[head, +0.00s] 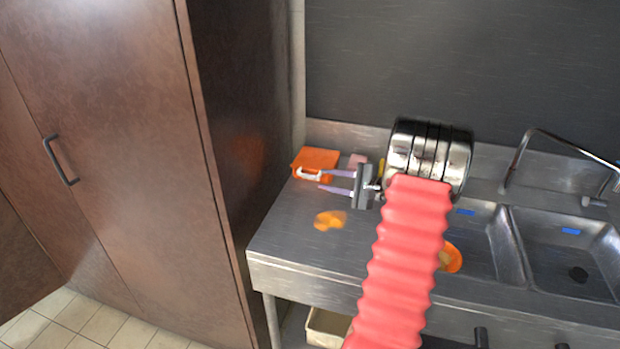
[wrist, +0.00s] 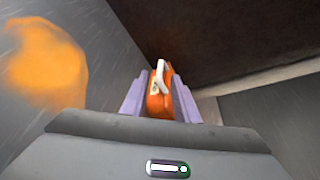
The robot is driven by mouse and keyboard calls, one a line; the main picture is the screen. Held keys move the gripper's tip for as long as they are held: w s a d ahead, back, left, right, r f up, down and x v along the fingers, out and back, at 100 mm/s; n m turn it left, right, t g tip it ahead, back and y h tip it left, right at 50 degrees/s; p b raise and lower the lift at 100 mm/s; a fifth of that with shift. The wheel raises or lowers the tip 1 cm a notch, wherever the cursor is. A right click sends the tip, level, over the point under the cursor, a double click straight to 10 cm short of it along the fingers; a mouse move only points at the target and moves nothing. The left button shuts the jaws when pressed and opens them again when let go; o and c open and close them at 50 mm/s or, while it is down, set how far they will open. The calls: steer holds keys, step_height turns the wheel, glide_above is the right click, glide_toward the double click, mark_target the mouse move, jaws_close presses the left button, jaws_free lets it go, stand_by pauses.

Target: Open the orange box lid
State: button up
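The orange box (head: 318,159) sits at the back left corner of the steel counter, beside the dark cabinet side. A white handle-like piece (head: 310,175) shows along its front edge. My gripper (head: 321,180) reaches in from the right with its two purple fingers apart, close to the front of the box. In the wrist view the orange box (wrist: 158,104) appears between the fingers of my gripper (wrist: 160,100), with the white piece (wrist: 162,73) on top. I cannot tell whether the fingers touch it. The lid looks closed.
The steel counter (head: 290,235) has an orange patch (head: 330,220) in front of the box. A small pink item (head: 357,160) is right of the box. A tall brown cabinet (head: 110,130) stands left. Sinks (head: 570,265) and a faucet (head: 520,160) are right.

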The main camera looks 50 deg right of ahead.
mark_target(309, 176)
steer(key=x, duration=0.7)
steer(key=shift+w, duration=0.1)
steer(key=shift+c, duration=0.5)
jaws_close()
steer(key=shift+a+f, duration=0.1)
steer(key=shift+a, duration=0.15)
steer(key=shift+d, duration=0.1)
